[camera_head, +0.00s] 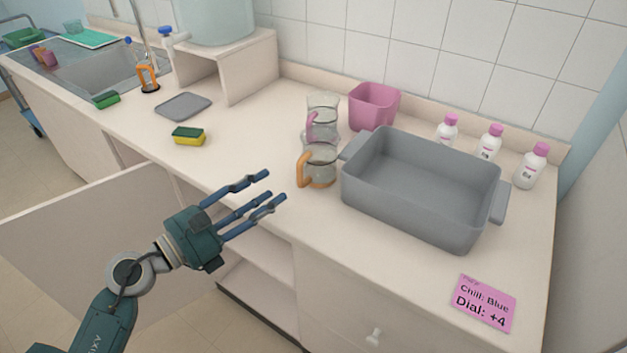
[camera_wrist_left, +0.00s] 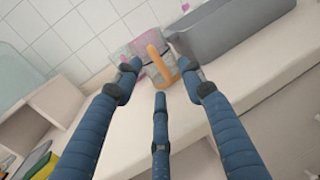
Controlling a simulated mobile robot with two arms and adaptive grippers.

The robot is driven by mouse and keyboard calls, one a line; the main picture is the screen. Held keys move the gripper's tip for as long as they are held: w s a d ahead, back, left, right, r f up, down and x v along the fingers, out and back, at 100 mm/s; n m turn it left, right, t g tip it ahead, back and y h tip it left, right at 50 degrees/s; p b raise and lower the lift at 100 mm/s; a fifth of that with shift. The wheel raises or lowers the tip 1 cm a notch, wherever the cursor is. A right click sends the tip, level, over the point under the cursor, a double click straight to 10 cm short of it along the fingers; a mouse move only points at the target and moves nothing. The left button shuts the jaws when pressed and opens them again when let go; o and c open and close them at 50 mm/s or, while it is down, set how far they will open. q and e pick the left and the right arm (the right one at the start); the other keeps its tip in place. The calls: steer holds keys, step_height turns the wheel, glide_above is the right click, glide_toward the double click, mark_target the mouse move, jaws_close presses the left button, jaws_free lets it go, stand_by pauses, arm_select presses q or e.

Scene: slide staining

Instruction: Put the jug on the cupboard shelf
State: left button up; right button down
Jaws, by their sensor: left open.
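A clear glass jug with an orange handle (camera_head: 319,166) stands upright on the counter, left of the grey basin. A second clear jug with a pink handle (camera_head: 323,111) stands just behind it. My left gripper (camera_head: 272,188) is open and empty, left of the orange-handled jug and apart from it, its fingers pointing toward it. In the left wrist view the orange handle (camera_wrist_left: 158,62) shows ahead between the spread fingers, with pink behind. The cupboard under the counter stands open, its door (camera_head: 85,235) swung out to the left; a shelf (camera_head: 262,262) shows inside, partly hidden by my gripper.
A grey basin (camera_head: 415,212) stands close right of the jugs, and a pink tub (camera_head: 374,104) behind. Several white bottles (camera_head: 532,166) line the back right. A pink note (camera_head: 484,303) lies at front right. A sponge (camera_head: 188,137) and grey tray (camera_head: 183,106) lie left.

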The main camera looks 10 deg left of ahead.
mark_target(298, 167)
arm_select(q)
steer(key=shift+w+a+f, duration=0.2)
steer(key=shift+a+f, duration=0.05)
steer(key=shift+f, duration=0.1)
steer(key=p+x, duration=0.2)
steer(key=x, duration=0.2)
steer(key=shift+w, duration=0.4)
steer(key=shift+w+d, duration=0.2)
steer(key=shift+w+d+r, duration=0.15)
steer(key=shift+w+d, duration=0.05)
steer(key=shift+w, duration=0.1)
steer(key=p+x, duration=0.2)
steer(key=x, duration=0.1)
steer(key=shift+w, duration=0.4)
steer(key=shift+w+d, duration=0.25)
steer(key=shift+w, duration=0.05)
arm_select(e)
steer(key=r, duration=0.3)
steer(key=shift+w+d+r, duration=0.1)
steer(key=shift+w+r, duration=0.15)
steer(key=shift+r, duration=0.15)
